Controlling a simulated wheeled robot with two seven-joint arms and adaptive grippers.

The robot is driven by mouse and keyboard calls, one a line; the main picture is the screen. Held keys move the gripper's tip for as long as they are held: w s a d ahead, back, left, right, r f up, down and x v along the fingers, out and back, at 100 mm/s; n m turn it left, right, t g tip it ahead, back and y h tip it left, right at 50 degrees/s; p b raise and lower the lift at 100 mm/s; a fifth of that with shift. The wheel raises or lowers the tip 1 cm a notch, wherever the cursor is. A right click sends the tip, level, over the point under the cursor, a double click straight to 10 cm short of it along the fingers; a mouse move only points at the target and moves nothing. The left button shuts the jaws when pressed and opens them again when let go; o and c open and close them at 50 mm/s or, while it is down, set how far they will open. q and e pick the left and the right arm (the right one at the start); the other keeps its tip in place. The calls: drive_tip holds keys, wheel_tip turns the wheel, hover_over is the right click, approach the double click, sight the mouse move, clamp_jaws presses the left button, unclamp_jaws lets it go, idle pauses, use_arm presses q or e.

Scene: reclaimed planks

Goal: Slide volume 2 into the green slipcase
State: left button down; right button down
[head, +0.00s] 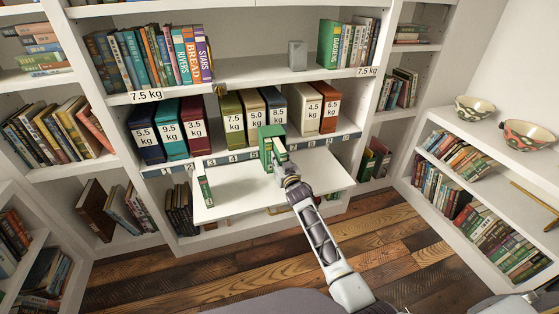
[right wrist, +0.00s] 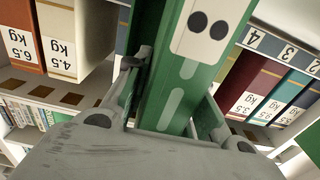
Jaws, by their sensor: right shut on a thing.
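The green slipcase (head: 266,134) stands on the white pull-out board (head: 233,186), near its back edge. My right gripper (head: 284,168) is directly in front of it. In the right wrist view the right gripper (right wrist: 172,112) is shut on volume 2, a green book (right wrist: 178,88) with two dark dots on a pale label and light green stripes. Darker green surfaces show on either side of the book. I cannot tell how far the book reaches into the slipcase. My left gripper is not in view.
Weight-marked volumes, such as a blue one (head: 145,135) and a red-brown one (head: 329,113), stand behind the board. A thin green object (head: 204,191) is at the board's left edge. Two bowls (head: 474,108) stand on the right shelf. The board's right part is clear.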

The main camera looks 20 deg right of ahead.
drive_tip(key=shift+w, duration=0.3)
drive_tip(key=c, duration=1.1)
unclamp_jaws()
drive_tip(key=shift+s, duration=0.15)
drive_tip(key=shift+s, duration=0.2)
drive_tip(key=shift+s+d, duration=0.2)
drive_tip(key=shift+s, duration=5.45)
drive_tip(key=shift+c, duration=0.2)
